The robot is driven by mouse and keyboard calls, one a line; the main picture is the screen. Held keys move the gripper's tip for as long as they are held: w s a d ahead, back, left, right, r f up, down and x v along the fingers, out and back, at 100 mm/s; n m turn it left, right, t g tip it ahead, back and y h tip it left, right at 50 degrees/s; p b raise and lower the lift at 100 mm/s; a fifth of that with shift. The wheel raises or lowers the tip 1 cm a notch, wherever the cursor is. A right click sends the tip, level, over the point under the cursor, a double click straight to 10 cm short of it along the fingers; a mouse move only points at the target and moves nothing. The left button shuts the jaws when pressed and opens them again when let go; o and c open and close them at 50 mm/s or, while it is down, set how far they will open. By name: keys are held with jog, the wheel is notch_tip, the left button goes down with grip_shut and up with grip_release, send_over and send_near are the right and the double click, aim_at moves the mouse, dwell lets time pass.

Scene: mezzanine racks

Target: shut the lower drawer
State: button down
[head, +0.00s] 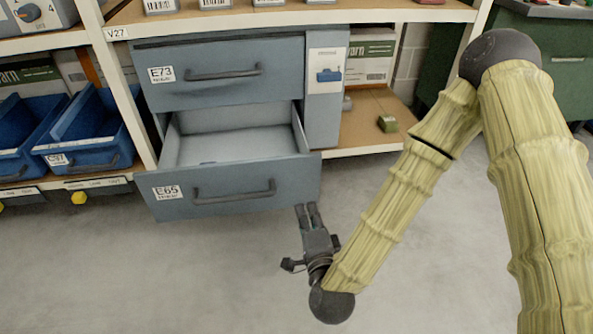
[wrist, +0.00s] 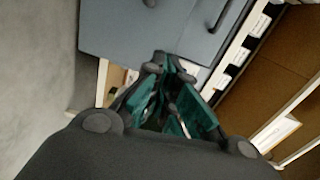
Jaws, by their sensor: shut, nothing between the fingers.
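The lower drawer (head: 237,190), labelled E65, is pulled well out of the grey cabinet, with its pale inside showing. A dark bar handle (head: 234,192) runs across its front. The upper drawer (head: 222,72), labelled E73, is shut above it. My gripper (head: 307,208) is shut and empty, just below and in front of the right end of the lower drawer's front. Whether it touches the drawer I cannot tell. In the wrist view my shut fingers (wrist: 172,65) point toward a grey drawer front (wrist: 160,28).
Blue bins (head: 92,130) stand on the shelf at left. A dark green cabinet (head: 562,60) stands at far right. The grey floor (head: 150,280) in front is clear.

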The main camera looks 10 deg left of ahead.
jog(key=r, duration=0.2)
jog(key=b, duration=0.6)
send_near(295, 160)
jog(key=shift+m+t, duration=0.4)
jog(key=x, duration=0.3)
jog(key=f+x, duration=0.1)
jog(key=x, duration=0.1)
jog(key=shift+w+a, duration=0.15)
jog(key=shift+w, duration=0.05)
jog(key=shift+x, duration=0.75)
jog(key=shift+r, duration=0.2)
